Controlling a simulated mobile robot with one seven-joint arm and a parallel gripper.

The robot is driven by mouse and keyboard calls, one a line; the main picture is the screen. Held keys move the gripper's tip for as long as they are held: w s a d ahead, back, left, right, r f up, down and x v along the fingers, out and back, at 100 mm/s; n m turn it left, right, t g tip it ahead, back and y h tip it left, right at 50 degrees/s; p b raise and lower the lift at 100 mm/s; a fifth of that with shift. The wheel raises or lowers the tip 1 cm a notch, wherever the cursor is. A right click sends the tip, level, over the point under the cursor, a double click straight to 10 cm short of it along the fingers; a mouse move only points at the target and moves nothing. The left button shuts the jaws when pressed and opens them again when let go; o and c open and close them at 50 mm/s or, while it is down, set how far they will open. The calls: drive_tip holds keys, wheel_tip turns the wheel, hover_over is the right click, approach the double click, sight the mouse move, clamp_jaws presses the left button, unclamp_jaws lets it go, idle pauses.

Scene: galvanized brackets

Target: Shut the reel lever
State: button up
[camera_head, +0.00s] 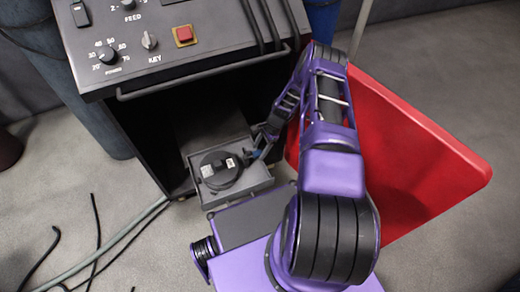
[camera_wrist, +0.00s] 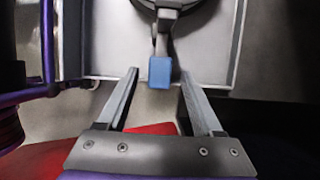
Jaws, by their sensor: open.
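The reel lever (camera_wrist: 160,72) shows in the wrist view as a grey metal arm with a blue end, reaching down from a round part at the top edge. My gripper (camera_wrist: 159,76) is open, with one finger on each side of the blue end and a visible gap to both. I cannot tell their difference in depth. In the head view, the dark reel (camera_head: 217,171) sits in a grey open tray (camera_head: 236,194) low in the black machine. My gripper (camera_head: 262,142) is at the tray's right side, where the blue end is small and partly hidden.
The black machine's control panel (camera_head: 170,40) and front bar (camera_head: 190,78) overhang the tray. A red panel (camera_head: 420,160) stands right of my arm. Loose cables (camera_head: 100,240) lie on the floor at left. Open floor shows at lower left.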

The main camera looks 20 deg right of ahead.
drive_tip(key=shift+c, duration=0.3)
clamp_jaws()
idle(1.1)
